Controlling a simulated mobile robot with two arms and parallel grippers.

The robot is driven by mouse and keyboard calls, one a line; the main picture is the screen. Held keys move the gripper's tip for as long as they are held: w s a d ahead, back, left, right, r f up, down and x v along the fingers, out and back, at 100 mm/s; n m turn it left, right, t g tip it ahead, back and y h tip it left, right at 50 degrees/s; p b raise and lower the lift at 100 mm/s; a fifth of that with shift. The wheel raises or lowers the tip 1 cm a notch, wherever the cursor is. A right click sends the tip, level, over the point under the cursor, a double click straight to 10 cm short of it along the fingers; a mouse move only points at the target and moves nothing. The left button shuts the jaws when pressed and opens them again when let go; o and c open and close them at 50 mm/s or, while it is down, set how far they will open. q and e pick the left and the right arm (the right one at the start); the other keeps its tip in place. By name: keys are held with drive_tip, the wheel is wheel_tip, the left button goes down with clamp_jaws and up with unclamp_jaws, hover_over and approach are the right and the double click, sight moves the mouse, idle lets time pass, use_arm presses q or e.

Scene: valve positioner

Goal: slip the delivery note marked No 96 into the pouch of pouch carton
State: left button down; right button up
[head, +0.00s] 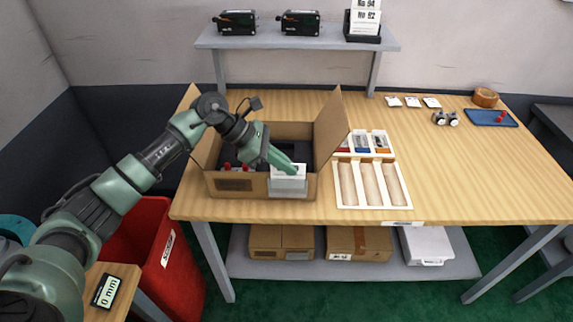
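The open pouch carton (235,184) stands on the bench with its flaps up. A pale pouch (288,188) is on the right part of its front wall. A white delivery note (277,171) stands upright at the pouch's mouth; its number is too small to read, and I cannot tell how far its lower edge is inside. My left gripper (292,168) reaches over the carton from the left, fingers pointing down, and appears shut on the note's upper part. My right gripper is out of view.
A note stand (363,39) with notes marked No 94 and No 92 is on the raised shelf (300,42) beside two dark devices. A partitioned white tray (374,183) lies right of the carton. A blue tray (483,118) and tape roll are far right. The bench's right front is clear.

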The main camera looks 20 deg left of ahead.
use_arm(q)
drive_tip(key=shift+f+b, duration=0.3)
drive_tip(key=shift+f, duration=0.1)
drive_tip(key=c, duration=1.6)
unclamp_jaws()
